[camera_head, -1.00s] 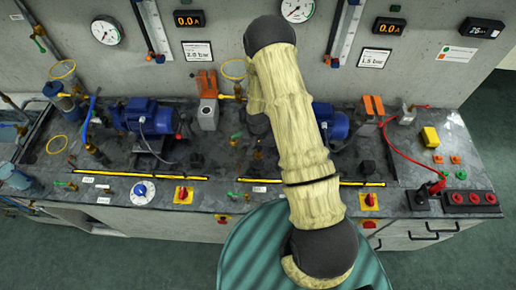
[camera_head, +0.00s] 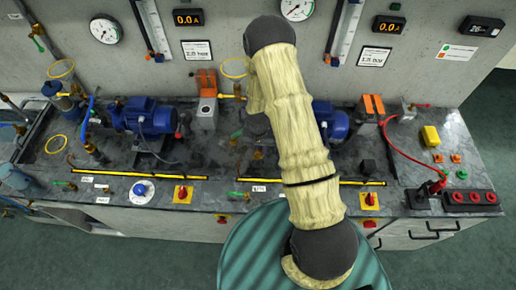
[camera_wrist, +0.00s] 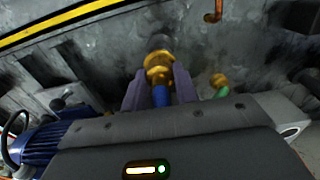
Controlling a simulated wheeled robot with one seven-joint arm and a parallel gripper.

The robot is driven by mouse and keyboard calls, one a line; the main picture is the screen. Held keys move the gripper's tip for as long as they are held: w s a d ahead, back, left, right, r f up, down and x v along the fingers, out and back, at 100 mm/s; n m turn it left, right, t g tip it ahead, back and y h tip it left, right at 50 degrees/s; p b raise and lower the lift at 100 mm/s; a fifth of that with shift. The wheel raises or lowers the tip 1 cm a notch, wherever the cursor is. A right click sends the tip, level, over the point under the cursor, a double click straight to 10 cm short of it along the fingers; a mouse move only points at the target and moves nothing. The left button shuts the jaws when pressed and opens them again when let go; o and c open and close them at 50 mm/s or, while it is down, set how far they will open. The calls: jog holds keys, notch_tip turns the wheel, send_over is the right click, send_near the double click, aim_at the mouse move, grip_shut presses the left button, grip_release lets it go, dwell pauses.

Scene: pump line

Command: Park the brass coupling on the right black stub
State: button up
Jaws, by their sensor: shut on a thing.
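The brass coupling (camera_wrist: 158,70) is between the two purple-grey fingers of my gripper (camera_wrist: 159,88) in the wrist view. The fingers are shut on it, and a short blue part (camera_wrist: 161,96) shows just below the brass. A dull grey round end shows above the brass; I cannot tell whether it is part of the coupling or a stub behind it. In the head view my arm hides the gripper.
A blue pump motor (camera_head: 150,117) stands on the left of the bench, another (camera_head: 330,120) behind my arm. A green-handled brass valve (camera_wrist: 219,84) is close beside the gripper. Yellow-and-black strips (camera_head: 330,183) run along the front. A red cable (camera_head: 397,150) curves at the right.

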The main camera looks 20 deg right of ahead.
jog(key=shift+s+f, duration=0.1)
jog(key=shift+f, duration=0.2)
jog(key=o, duration=1.1)
jog(key=shift+r, duration=0.1)
jog(key=shift+c, duration=0.2)
jog(key=shift+r+p, duration=1.7)
jog(key=shift+r, duration=1.35)
jog(key=shift+r+b, duration=0.35)
jog(key=shift+r, duration=0.4)
notch_tip(320, 180, up, 16)
jog(key=b, duration=0.3)
jog(key=shift+b, duration=0.35)
jog(key=shift+f, duration=0.1)
